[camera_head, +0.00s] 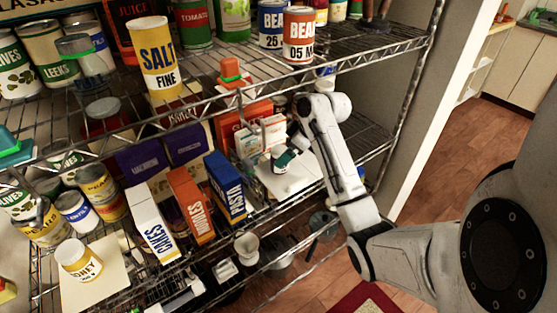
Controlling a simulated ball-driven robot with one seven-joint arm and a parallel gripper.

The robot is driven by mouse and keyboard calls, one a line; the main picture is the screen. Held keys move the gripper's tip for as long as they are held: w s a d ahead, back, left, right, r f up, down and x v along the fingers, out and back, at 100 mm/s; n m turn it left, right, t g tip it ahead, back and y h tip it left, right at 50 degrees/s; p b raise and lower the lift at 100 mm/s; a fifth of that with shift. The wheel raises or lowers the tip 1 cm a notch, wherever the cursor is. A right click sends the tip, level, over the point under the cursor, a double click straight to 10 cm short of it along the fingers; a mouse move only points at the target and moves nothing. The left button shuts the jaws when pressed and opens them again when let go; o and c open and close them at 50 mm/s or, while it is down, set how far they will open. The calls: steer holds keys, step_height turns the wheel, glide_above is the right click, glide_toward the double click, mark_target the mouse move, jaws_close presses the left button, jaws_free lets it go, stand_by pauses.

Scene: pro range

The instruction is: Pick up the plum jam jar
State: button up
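I cannot pick out a jar that reads as plum jam. My gripper (283,155) reaches into the middle shelf at the right, over a white mat (290,184). A small dark and white item shows at its end. I cannot tell whether this is a jar or part of the gripper, or whether the fingers are open or shut. A jar with a yellow and white label, seemingly honey (80,262), stands on another pale mat (98,284) at the lower left.
Cakes (151,222), noodles (191,205) and pasta (225,186) boxes stand left of my gripper. An orange box (243,124) is behind it. Above, the upper wire shelf holds a salt can (155,58) and bean cans (298,37). A post (407,105) bounds the shelf at right.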

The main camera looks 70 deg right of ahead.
steer(key=shift+x, duration=2.2)
steer(key=shift+w, duration=0.1)
steer(key=shift+r, duration=0.1)
steer(key=c, duration=1.4)
steer(key=shift+o, duration=0.2)
